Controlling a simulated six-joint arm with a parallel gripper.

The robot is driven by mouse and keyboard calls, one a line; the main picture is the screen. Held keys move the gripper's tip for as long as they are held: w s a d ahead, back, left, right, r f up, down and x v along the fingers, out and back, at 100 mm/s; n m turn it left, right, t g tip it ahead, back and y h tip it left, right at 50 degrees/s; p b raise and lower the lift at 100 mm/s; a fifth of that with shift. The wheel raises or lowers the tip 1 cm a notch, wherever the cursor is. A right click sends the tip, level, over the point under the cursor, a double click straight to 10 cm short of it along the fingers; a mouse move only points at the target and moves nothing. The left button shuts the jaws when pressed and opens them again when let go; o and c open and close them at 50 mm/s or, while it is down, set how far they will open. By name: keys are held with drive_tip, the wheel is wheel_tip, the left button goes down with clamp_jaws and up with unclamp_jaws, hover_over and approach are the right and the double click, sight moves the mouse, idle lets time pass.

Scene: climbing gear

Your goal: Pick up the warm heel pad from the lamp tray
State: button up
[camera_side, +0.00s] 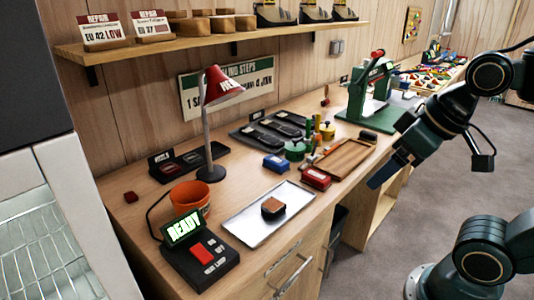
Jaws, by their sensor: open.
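The heel pad (273,207) is a small dark block with a brown top. It lies flat on the lamp tray (254,223), a shallow silver metal tray near the front edge of the workbench. My gripper (378,178) is open, up and to the right of the tray, beyond the bench's front edge. It is well apart from the pad. The gap between its fingers is hard to make out from this side.
A red lamp (221,88) stands behind the tray. An orange pot (190,199) and a control box reading READY (200,258) are left of it. A red box (316,179), a blue box (277,164) and a wooden tray (345,158) lie right. A green press (375,95) stands further back.

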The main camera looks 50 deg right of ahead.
drive_tip(key=w+m+g+y, duration=0.25)
drive_tip(key=w+m, duration=0.65)
drive_tip(key=w, duration=0.7)
drive_tip(key=w+d+f+m+g+y, duration=0.25)
drive_tip(key=w+d+f+m, duration=0.35)
drive_tip(key=w+f+m, duration=0.4)
drive_tip(key=n, duration=0.1)
hover_over(273, 204)
drive_tip(key=d, duration=0.3)
drive_tip(key=shift+g+h, duration=0.3)
drive_tip(key=shift+s+a+f, duration=0.1)
drive_tip(key=shift+f, duration=1.85)
drive_tip(key=shift+s+a+f, duration=0.1)
drive_tip(key=shift+f, duration=1.85)
drive_tip(key=shift+x, duration=2.55)
drive_tip(key=shift+w+a, duration=0.1)
